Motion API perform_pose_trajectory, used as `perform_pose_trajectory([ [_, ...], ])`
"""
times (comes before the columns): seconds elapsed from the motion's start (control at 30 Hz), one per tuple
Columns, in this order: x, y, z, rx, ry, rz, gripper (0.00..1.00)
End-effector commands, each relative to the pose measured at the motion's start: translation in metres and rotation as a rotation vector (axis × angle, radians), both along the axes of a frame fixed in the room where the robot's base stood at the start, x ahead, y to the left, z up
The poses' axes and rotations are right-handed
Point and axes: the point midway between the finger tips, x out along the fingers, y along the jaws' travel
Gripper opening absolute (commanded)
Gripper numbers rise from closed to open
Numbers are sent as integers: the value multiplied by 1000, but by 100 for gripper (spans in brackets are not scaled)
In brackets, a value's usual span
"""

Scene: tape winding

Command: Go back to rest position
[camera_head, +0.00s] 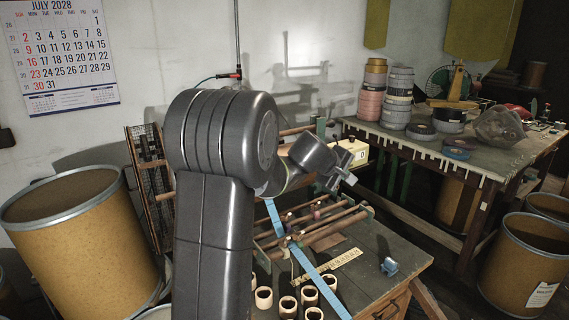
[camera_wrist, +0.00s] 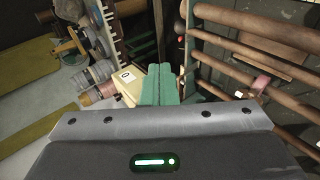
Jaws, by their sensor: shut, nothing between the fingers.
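My gripper (camera_head: 346,178) is raised above the worktable (camera_head: 387,240), at the end of my bent arm in the head view. In the wrist view my gripper's green fingers (camera_wrist: 158,84) are together, with nothing between them. A winding frame with wooden rods (camera_head: 335,222) stands on the worktable below my gripper. Its rods (camera_wrist: 262,68) fill the right side of the wrist view. A blue strip (camera_head: 322,283) runs across the worktable to the rods. A pale box with a dial (camera_head: 352,155) stands behind my gripper; it also shows in the wrist view (camera_wrist: 128,82).
Several open spools (camera_head: 264,297) stand at the worktable's front. A small blue item (camera_head: 389,266) lies at its right. A second table (camera_head: 465,152) at the back right holds stacked tape rolls (camera_head: 397,95). Large drums stand at the left (camera_head: 85,245) and right (camera_head: 527,262).

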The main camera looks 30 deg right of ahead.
Motion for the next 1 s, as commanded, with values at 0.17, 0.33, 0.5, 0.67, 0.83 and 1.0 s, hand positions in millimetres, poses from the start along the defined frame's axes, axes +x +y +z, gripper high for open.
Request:
perform_pose_trajectory([
  [0.17, 4, -16, -13, 2, 2, -1, 0],
  [0.33, 10, -38, -30, 2, 2, -1, 0],
  [0.5, 15, -59, -47, 2, 2, -1, 0],
  [0.67, 20, -78, -62, 2, 2, -1, 0],
  [0.83, 24, -92, -73, 1, 0, -1, 0],
  [1.0, 26, -98, -78, 0, 0, 0, 0],
])
